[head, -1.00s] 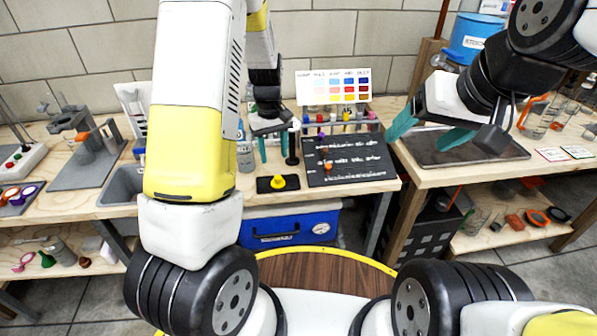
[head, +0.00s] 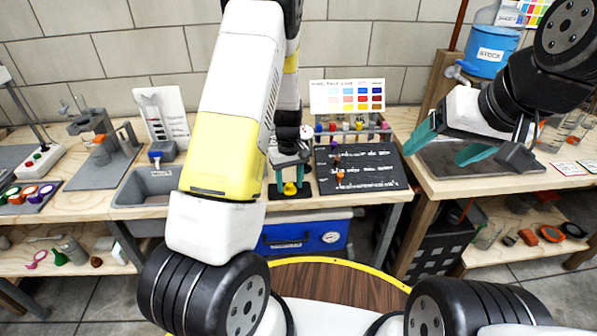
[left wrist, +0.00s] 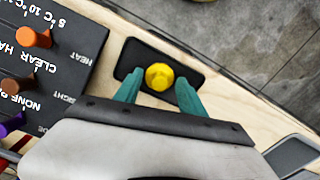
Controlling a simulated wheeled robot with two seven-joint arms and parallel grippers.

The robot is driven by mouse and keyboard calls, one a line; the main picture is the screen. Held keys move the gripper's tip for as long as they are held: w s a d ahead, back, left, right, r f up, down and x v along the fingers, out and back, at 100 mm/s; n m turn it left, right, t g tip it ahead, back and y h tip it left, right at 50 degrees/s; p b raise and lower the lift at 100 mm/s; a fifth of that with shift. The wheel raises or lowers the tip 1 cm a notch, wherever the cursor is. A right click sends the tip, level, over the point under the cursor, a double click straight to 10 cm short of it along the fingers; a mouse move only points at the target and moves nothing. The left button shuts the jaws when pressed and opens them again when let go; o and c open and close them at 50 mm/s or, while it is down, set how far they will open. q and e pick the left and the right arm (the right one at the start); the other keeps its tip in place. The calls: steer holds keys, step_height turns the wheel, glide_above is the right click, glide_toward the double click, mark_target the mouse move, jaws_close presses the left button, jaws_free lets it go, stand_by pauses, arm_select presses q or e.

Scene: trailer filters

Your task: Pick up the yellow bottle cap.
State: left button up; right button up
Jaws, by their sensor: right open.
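The yellow bottle cap (head: 290,188) sits on a small black pad (head: 276,219) near the bench's front edge. The cap (left wrist: 159,77) and pad (left wrist: 134,55) also show in the left wrist view. My left gripper (head: 290,181) is at the cap, pointing down, with one teal finger on each side. In the left wrist view its fingers (left wrist: 160,84) are apart, with the cap between their tips and a visible gap on both sides. My right gripper (head: 446,146) is open and empty over the dark tray (head: 515,172) on the right bench.
A black board (head: 375,166) with lettering and coloured knobs lies just right of the pad. Behind it stands a rack of coloured-capped tubes (head: 352,132). A grey sink (head: 150,188) is to the left. A blue box (head: 290,238) sits below the bench.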

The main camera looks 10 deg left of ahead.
arm_select(q)
jaws_close()
steer(key=shift+r, duration=0.1)
